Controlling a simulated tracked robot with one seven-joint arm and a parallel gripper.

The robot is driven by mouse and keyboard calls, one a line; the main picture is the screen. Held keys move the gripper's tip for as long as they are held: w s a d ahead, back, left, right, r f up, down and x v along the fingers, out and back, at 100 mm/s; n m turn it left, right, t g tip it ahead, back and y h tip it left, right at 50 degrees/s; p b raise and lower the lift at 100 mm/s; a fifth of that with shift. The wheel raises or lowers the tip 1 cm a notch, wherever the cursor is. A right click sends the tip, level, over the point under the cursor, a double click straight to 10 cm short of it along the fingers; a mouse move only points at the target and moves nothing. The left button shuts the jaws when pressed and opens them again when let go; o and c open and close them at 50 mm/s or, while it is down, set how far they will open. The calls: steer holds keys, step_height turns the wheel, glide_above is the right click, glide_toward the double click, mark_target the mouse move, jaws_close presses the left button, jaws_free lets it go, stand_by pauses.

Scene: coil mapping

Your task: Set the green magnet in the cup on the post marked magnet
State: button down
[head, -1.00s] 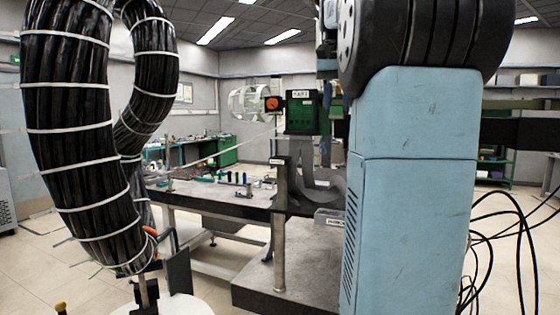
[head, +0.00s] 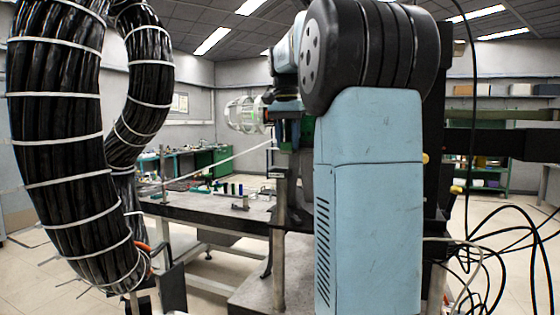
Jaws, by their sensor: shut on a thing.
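The head view shows my arm, but its links and the equipment around them hide the jaws. I cannot make out my gripper or anything in it. The green magnet cannot be picked out. On the grey bench (head: 178,212) stand several small upright pieces (head: 233,188), some dark blue and some pale. They are too small to tell whether one is the cup on the post marked magnet, and no such marking can be read.
A green box (head: 307,132) shows only as a sliver behind my arm. A clear cylindrical frame (head: 243,115) is beyond the bench. A metal post (head: 280,245) stands in front. Black cables (head: 500,235) hang at the right. Bare floor shows left of the bench.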

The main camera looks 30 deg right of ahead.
steer(key=shift+w+a+f, duration=0.35)
steer(key=shift+w+f, duration=0.15)
steer(key=shift+f, duration=0.25)
steer(key=shift+w+a+f, duration=0.3)
steer(key=shift+w+f, duration=0.2)
steer(key=shift+f, duration=1.8)
steer(key=shift+f, duration=0.3)
